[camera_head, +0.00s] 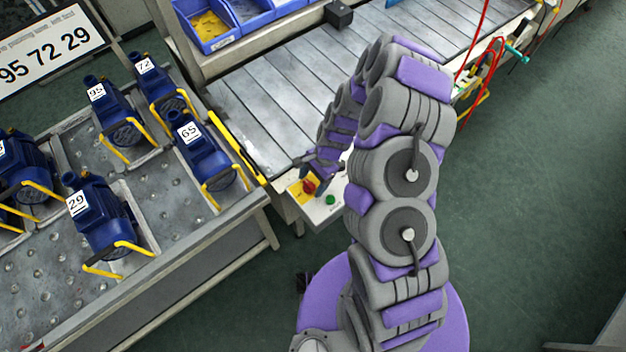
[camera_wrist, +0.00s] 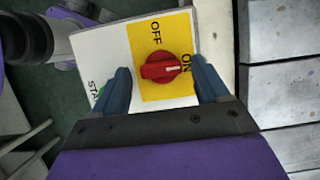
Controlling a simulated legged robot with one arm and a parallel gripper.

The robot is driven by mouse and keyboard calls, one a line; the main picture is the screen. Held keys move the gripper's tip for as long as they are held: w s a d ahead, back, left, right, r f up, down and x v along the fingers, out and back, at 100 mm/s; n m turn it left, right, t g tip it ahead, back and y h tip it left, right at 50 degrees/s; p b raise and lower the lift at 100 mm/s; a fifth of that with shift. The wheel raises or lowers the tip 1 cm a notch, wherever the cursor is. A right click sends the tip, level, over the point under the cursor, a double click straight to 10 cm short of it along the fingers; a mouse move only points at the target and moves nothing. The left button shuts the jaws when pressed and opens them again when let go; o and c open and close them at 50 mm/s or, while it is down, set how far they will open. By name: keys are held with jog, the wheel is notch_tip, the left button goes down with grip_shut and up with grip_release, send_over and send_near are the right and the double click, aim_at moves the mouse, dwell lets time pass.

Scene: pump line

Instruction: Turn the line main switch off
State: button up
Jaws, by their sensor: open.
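The line main switch is a red rotary knob (camera_wrist: 165,67) on a yellow plate (camera_wrist: 150,92). OFF is printed above it and ON at its right in the wrist view. The knob's white mark points right, towards ON. In the head view the red knob (camera_head: 309,187) sits on the control box at the conveyor's near end. My gripper (camera_wrist: 160,66) is open, one dark blue finger on each side of the knob with visible gaps. In the head view my gripper (camera_head: 318,172) is just behind the knob, partly hidden.
A green start button (camera_head: 330,199) is beside the yellow plate on the white box face. The slatted conveyor (camera_head: 290,85) runs behind the box. At left a metal table (camera_head: 160,225) holds several blue numbered pumps.

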jog(key=shift+a, duration=0.7)
jog(key=shift+c, duration=0.6)
jog(key=shift+d, duration=0.7)
jog(key=c, duration=0.6)
jog(key=shift+a, duration=0.1)
jog(key=c, duration=0.3)
jog(key=shift+s, duration=0.1)
